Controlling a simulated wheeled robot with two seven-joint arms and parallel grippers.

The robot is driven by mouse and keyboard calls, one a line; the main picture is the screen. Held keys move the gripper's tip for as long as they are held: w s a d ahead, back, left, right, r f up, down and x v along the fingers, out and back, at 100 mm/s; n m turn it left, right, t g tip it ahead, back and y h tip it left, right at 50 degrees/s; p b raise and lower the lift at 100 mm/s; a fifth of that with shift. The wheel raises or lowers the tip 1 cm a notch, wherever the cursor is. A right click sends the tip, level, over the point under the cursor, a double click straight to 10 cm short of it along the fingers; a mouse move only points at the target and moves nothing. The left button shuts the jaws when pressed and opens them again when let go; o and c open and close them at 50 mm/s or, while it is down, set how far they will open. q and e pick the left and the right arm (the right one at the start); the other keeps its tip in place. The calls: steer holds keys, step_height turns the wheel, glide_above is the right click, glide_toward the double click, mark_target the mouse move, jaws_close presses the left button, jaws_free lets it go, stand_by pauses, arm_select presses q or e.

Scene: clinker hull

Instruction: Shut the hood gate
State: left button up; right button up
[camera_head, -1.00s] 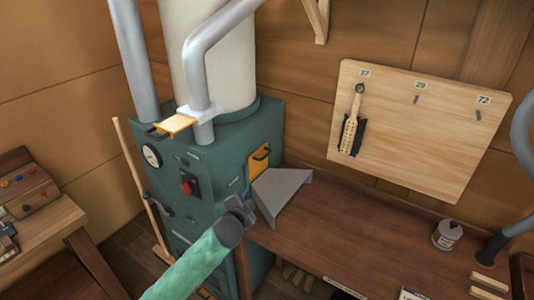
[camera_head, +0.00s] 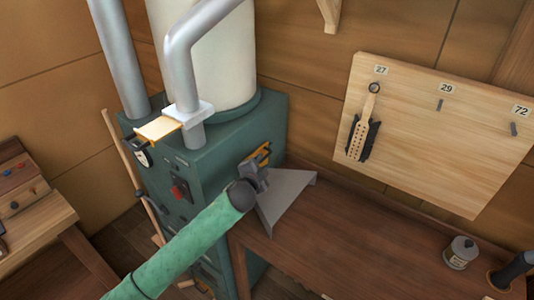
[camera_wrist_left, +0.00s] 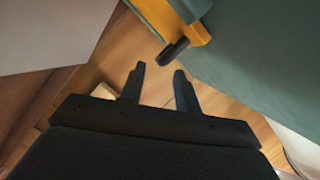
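A yellow gate plate (camera_head: 264,151) sits on the side of the green machine, just above the grey sloping hood (camera_head: 290,192). My left gripper (camera_head: 256,172) is in front of this plate and hides part of it. In the left wrist view the yellow plate (camera_wrist_left: 188,27) has a dark handle (camera_wrist_left: 173,51) just beyond my left fingertips (camera_wrist_left: 159,72). Those fingers are open with nothing between them; the handle appears apart from them. A second yellow plate (camera_head: 158,129) sticks out from a collar on the grey pipe.
The green machine (camera_head: 205,190) stands against the wood wall, with pipes above. A brown bench (camera_head: 350,245) extends right, mostly clear, with a small can (camera_head: 460,252). A tool board (camera_head: 430,140) hangs behind it. Another bench (camera_head: 45,225) is at left.

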mark_target(264, 160)
arm_select(q)
steer(key=p+x, duration=0.2)
steer(key=x, duration=0.3)
steer(key=shift+w+d+f, duration=0.1)
steer(key=shift+w, duration=0.2)
steer(key=shift+w+f, duration=0.1)
steer(key=shift+f, duration=0.05)
jaws_close()
